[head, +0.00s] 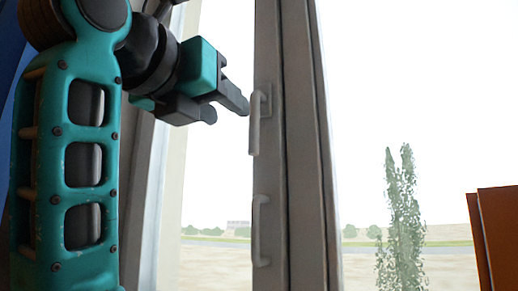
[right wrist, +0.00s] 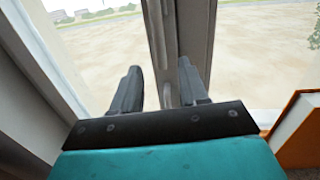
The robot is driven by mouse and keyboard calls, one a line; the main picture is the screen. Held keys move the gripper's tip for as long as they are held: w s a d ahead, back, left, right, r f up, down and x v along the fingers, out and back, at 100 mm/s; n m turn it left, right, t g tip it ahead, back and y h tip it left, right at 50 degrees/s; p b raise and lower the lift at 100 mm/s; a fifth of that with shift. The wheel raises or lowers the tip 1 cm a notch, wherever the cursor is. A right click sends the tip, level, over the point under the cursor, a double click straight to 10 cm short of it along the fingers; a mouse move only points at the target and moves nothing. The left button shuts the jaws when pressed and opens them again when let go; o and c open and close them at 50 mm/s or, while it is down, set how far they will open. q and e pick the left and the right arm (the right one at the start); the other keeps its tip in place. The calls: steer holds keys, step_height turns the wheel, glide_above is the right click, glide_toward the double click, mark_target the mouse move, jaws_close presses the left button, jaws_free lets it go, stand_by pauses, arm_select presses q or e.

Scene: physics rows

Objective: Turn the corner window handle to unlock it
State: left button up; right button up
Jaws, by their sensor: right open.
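The window frame's grey mullion (head: 268,170) stands upright in the middle of the head view. A grey upper handle (head: 254,125) hangs down from a small plate on its left face. A second, similar handle (head: 261,230) sits below it. My right gripper (head: 230,110) is open and empty just left of the upper handle, fingers pointing towards the mullion, with no clear contact. My left gripper is not in view.
Orange-brown books or boards (head: 496,235) stand at the right edge of the head view; an orange-covered book (right wrist: 300,125) shows at the wrist view's right. Window glass lies either side of the mullion, with a tree (head: 401,220) outside.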

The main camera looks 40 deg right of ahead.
mark_target(252, 126)
steer(key=shift+n+t+y, duration=0.3)
steer(key=shift+t+y, duration=0.3)
steer(key=shift+t, duration=0.2)
steer(key=x, duration=0.3)
steer(key=b+x, duration=0.1)
steer(key=x, duration=0.3)
steer(key=s+r+x, duration=0.1)
steer(key=x, duration=0.3)
steer(key=shift+w+d, duration=0.1)
steer(key=shift+d, duration=0.15)
steer(key=shift+c, duration=0.3)
steer(key=shift+f, duration=0.1)
jaws_close()
